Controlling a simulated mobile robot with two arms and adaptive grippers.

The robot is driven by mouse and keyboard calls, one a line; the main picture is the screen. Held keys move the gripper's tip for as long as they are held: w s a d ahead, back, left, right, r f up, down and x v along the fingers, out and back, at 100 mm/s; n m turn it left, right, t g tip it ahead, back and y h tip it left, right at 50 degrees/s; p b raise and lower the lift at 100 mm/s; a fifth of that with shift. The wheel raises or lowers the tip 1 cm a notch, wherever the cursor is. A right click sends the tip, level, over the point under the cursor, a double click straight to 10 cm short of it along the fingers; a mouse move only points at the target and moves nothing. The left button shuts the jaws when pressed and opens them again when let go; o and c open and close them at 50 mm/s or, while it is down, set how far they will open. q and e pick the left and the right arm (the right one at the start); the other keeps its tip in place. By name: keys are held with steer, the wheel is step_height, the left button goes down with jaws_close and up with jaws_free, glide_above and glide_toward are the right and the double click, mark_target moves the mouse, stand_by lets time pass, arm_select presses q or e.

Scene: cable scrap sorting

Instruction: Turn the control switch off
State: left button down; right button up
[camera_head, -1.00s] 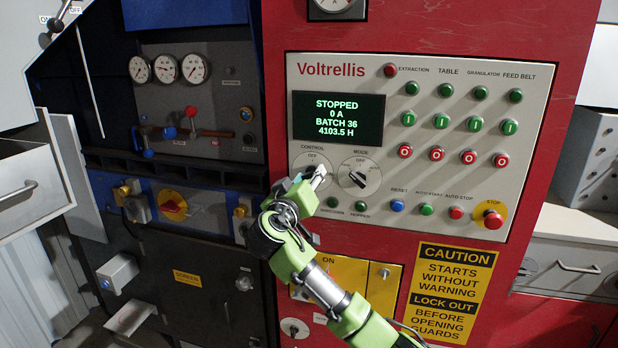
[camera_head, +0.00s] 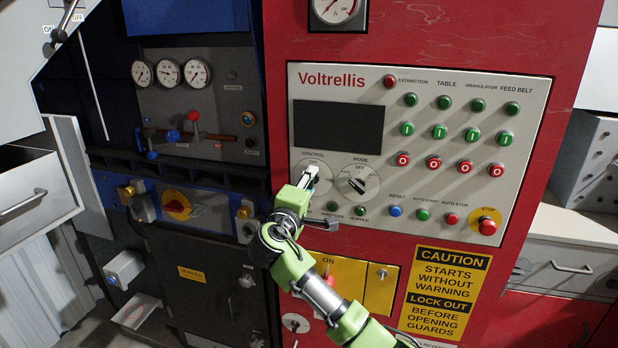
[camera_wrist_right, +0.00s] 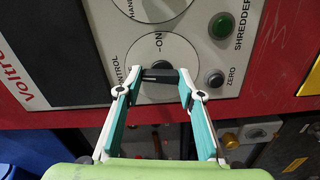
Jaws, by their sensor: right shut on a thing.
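The control switch is a round dial plate (camera_head: 325,173) at the lower left of the Voltrellis panel, just left of the mode switch (camera_head: 357,184). My right gripper (camera_head: 309,177) reaches it from below and covers most of its knob in the head view. In the right wrist view the black knob (camera_wrist_right: 160,76) lies crosswise between the fingertips of my right gripper (camera_wrist_right: 160,72), which is shut on it. An ON mark shows on the dial in that view. The knob's exact pointing is hard to tell. The display screen (camera_head: 338,127) is dark. My left gripper is out of view.
Round red and green buttons (camera_head: 438,131) fill the panel's right side, with a stop button (camera_head: 487,226) at lower right. A yellow plate (camera_head: 380,288) and a caution sign (camera_head: 446,292) sit below. Gauges (camera_head: 169,73) and levers are on the left.

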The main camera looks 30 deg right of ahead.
steer(key=shift+n+p, duration=0.5)
steer(key=shift+n, duration=0.4)
steer(key=o, duration=1.1)
steer(key=v, duration=1.2)
